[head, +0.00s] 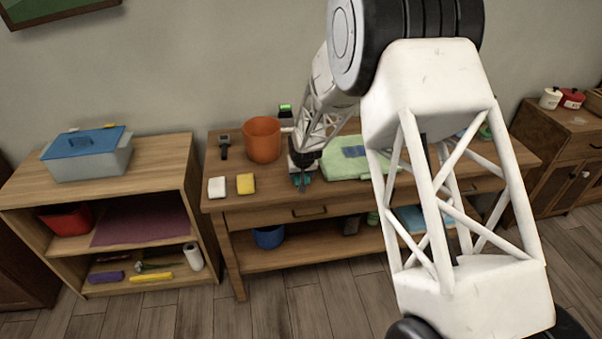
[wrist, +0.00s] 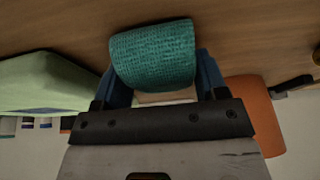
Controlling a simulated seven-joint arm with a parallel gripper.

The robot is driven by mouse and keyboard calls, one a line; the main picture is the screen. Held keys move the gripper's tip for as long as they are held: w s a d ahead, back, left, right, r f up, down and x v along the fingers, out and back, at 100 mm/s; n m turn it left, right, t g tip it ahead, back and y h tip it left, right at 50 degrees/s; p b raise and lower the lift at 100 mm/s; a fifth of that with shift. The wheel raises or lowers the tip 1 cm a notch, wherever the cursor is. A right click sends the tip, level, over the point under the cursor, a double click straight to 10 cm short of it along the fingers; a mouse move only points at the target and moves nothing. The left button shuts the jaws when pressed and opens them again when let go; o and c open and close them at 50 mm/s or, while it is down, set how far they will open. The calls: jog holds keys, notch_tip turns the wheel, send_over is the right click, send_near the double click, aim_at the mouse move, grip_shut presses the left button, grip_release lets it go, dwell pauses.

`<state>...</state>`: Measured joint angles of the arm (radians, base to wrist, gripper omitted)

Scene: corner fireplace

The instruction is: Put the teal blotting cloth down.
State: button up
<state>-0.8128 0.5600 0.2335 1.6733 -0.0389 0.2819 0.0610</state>
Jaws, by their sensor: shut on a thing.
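The teal blotting cloth (wrist: 153,55) is a small woven bundle between the fingers of my gripper (wrist: 160,88) in the wrist view. The fingers are shut on it. In the head view, my gripper (head: 301,173) is over the front middle of the wooden table (head: 225,203), and a bit of the teal cloth (head: 302,181) shows at its tip. The cloth is close to the tabletop. I cannot tell whether it touches the wood.
An orange pot (head: 262,140) stands behind and left of my gripper. A white block (head: 217,187) and a yellow block (head: 245,184) lie left. The front-left tabletop has some free room.

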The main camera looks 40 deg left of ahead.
jog(key=shift+f, duration=0.2)
jog(key=o, duration=1)
jog(key=shift+f, duration=0.15)
jog(key=shift+c, duration=0.2)
jog(key=shift+s, duration=0.1)
jog(key=shift+v, duration=0.95)
jog(key=v, duration=1)
jog(key=shift+r, duration=0.4)
